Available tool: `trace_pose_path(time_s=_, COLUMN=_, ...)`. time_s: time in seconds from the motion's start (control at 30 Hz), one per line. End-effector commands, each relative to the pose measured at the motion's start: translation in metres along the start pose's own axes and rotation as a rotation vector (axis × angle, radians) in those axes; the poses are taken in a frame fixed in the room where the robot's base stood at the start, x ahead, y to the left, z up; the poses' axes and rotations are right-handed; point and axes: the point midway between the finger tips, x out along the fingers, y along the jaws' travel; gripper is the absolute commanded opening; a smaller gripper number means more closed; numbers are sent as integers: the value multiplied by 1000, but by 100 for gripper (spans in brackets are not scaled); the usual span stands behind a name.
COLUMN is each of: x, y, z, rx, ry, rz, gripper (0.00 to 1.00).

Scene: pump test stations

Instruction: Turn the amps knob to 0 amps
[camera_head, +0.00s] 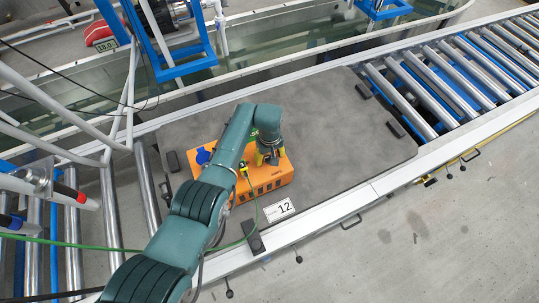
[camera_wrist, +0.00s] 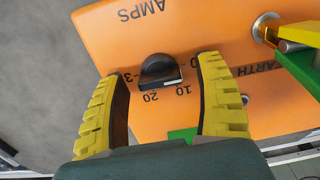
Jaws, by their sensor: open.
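The orange box (camera_head: 272,186) sits on the grey plate (camera_head: 345,125) in the head view. In the wrist view its orange face (camera_wrist: 120,35) carries an upside-down AMPS label. The black amps knob (camera_wrist: 161,70) has a white mark on its lower right, near the printed 10; 20 and part of another number also show. My gripper (camera_wrist: 164,66) is open, one yellow finger on each side of the knob, apart from it in the picture. Whether the fingertips reach down to knob height is unclear. In the head view my gripper (camera_head: 268,158) is over the box and hides the knob.
A metal post with a green clip (camera_wrist: 298,48) stands right of the knob, near the EARTH label. Small dark blocks (camera_head: 396,129) edge the plate; rollers (camera_head: 440,75) lie beyond.

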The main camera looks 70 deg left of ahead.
Motion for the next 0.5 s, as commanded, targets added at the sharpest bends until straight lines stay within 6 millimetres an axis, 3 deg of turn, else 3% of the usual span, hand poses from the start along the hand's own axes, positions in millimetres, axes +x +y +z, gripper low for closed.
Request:
trace_pose_path(time_s=0.17, x=-18, y=1, z=-1, rx=0, ry=4, rz=3, gripper=70)
trace_pose_path(time_s=0.5, x=-99, y=0, z=0, rx=0, ry=2, rz=2, gripper=70)
